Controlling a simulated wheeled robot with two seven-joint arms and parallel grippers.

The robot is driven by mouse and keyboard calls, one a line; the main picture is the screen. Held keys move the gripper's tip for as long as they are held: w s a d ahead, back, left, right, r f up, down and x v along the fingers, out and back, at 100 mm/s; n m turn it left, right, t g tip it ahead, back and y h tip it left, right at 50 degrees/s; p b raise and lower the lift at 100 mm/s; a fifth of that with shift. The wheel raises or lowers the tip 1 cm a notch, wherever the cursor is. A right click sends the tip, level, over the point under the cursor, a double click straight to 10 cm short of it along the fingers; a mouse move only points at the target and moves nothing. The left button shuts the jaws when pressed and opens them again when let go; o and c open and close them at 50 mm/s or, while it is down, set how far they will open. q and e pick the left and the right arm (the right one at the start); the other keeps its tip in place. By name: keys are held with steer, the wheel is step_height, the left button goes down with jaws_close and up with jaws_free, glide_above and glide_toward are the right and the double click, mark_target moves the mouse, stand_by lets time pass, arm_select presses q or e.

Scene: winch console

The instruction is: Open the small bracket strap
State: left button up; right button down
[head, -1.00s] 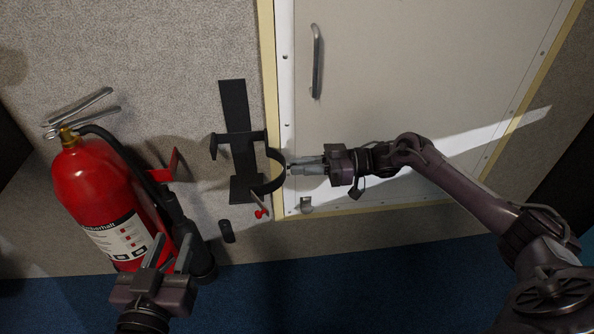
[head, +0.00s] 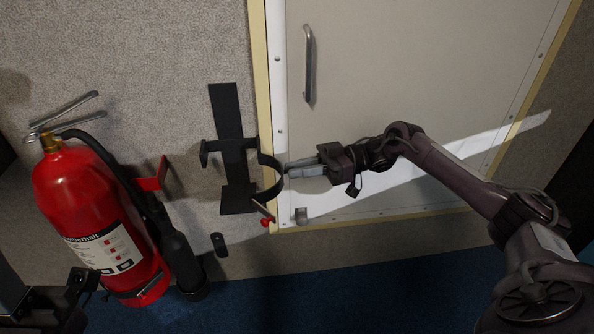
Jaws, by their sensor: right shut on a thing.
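The small bracket (head: 229,113) is a black upright plate on the wall, left of the door. Its strap (head: 274,187) is a curved black band that stands out on the plate's right side. My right gripper (head: 289,171) is shut on the outer edge of this strap, reaching in from the right. The bracket's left arm (head: 204,152) juts out on the other side, and the bracket is empty. My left gripper (head: 70,297) is only partly in view in the dark lower left corner; its fingers are not clear.
A red fire extinguisher (head: 88,205) with a black hose and horn stands at the left, near a red bracket (head: 151,180). A red-tipped pin (head: 266,221) hangs below the strap. The white door (head: 400,70) with a metal handle (head: 308,65) lies behind my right arm.

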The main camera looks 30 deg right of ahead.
stand_by(0.4)
steer(key=c, duration=1.3)
jaws_free()
steer(key=shift+c, duration=0.2)
steer(key=b+v, duration=0.1)
steer(key=v, duration=0.6)
steer(key=shift+d+b, duration=0.3)
steer(key=shift+d, duration=0.1)
